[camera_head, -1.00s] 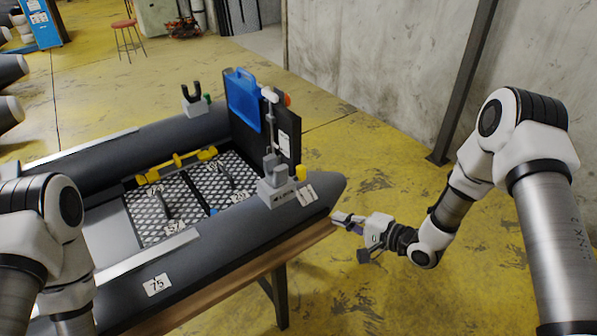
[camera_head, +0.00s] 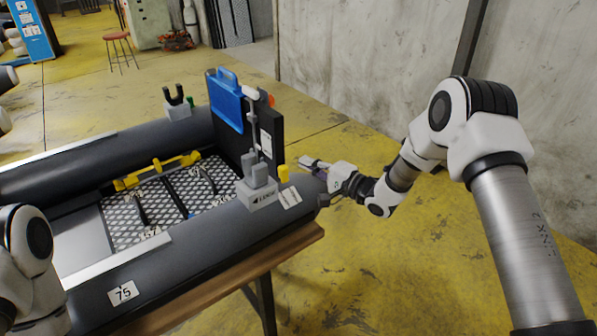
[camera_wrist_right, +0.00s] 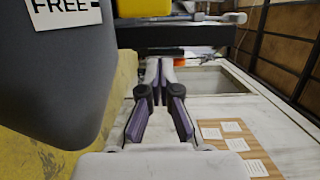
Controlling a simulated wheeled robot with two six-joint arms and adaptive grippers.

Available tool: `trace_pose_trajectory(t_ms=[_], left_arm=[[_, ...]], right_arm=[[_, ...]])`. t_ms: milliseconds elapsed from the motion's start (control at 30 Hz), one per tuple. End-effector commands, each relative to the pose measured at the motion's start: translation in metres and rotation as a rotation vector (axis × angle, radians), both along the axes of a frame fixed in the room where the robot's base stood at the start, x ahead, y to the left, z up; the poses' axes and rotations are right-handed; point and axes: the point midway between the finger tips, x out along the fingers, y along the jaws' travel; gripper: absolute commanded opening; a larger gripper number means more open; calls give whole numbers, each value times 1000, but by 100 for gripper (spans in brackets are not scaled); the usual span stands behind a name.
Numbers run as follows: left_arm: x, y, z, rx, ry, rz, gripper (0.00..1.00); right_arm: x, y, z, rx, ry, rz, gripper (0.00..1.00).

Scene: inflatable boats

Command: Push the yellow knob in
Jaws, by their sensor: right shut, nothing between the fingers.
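The yellow knob (camera_head: 284,173) sticks out from the right side of a grey block (camera_head: 257,190) on the boat's near tube. In the right wrist view a yellow part (camera_wrist_right: 145,8), seemingly this knob, shows at the top edge, cut off by the frame. My right gripper (camera_head: 304,162) is just right of the knob in the head view, with a small gap between them in the picture. Its fingers are shut and empty; in the right wrist view the fingertips (camera_wrist_right: 160,64) meet below the yellow part. My left gripper is out of view.
The dark grey inflatable boat (camera_head: 210,240) rests on a wooden table (camera_head: 300,240). A blue case (camera_head: 226,98) hangs on its upright end board. A label reading "FREE" (camera_wrist_right: 66,12) is on the dark surface close at left. Yellow floor (camera_head: 390,270) is open at right.

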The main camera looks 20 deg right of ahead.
Motion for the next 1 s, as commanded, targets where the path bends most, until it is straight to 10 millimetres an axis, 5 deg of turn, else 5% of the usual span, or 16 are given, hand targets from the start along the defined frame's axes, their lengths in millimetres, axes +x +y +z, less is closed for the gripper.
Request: trace_pose_trajectory(t_ms=[200,1000], left_arm=[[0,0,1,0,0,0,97],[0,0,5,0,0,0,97]], right_arm=[[-14,29,-1,0,6,2,0],[-24,56,-1,0,5,1,0]])
